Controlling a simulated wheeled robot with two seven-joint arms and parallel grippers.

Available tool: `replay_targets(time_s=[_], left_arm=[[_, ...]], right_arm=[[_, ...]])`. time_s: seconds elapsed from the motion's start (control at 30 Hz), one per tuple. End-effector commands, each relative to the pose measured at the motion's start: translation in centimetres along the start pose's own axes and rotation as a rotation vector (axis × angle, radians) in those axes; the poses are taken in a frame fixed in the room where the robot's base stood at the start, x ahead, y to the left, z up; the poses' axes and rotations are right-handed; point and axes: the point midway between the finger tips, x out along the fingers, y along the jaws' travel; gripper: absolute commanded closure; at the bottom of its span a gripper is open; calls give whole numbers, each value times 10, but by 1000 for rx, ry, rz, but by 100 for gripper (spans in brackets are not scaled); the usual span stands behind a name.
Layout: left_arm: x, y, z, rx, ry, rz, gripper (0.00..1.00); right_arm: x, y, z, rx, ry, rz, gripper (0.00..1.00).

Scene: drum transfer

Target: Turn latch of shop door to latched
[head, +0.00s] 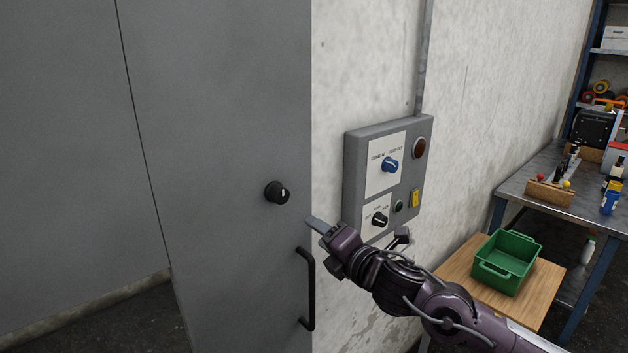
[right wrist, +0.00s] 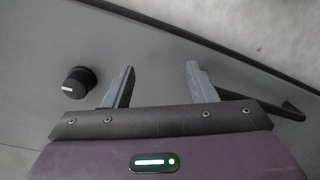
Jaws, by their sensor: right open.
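The shop door (head: 225,130) is a grey panel that fills the left and middle of the head view. Its latch is a round black knob (head: 277,192) with a pale mark, near the door's right edge. The knob also shows at the left of the right wrist view (right wrist: 78,82). My right gripper (head: 318,226) is open and empty, to the right of the knob and a little below it, apart from it. In the right wrist view its two fingers (right wrist: 158,82) are spread with nothing between them. My left gripper is not in view.
A black door handle (head: 310,290) is below the knob, close to my right gripper. A grey control box (head: 352,170) with blue and black knobs is on the wall to the right. A green crate (head: 507,262) stands on a wooden surface (head: 455,272), near a workbench (head: 530,165).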

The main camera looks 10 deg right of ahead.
Motion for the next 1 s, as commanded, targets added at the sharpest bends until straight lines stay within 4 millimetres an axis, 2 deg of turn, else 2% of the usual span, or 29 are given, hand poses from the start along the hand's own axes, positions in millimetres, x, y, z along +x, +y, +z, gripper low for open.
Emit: replay_targets(time_s=[0.03,0.1,0.23,0.37,0.73,1.0], left_arm=[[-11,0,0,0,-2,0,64],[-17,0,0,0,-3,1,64],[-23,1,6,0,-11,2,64],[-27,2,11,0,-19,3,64],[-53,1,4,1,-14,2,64],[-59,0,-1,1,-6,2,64]], right_arm=[[-11,35,1,-86,15,34,48],[-25,65,-5,-189,34,70,48],[-43,97,-14,-312,52,110,48],[-42,106,-18,-345,58,122,48],[13,113,-21,-340,57,122,48],[30,112,-23,-341,56,122,48]])
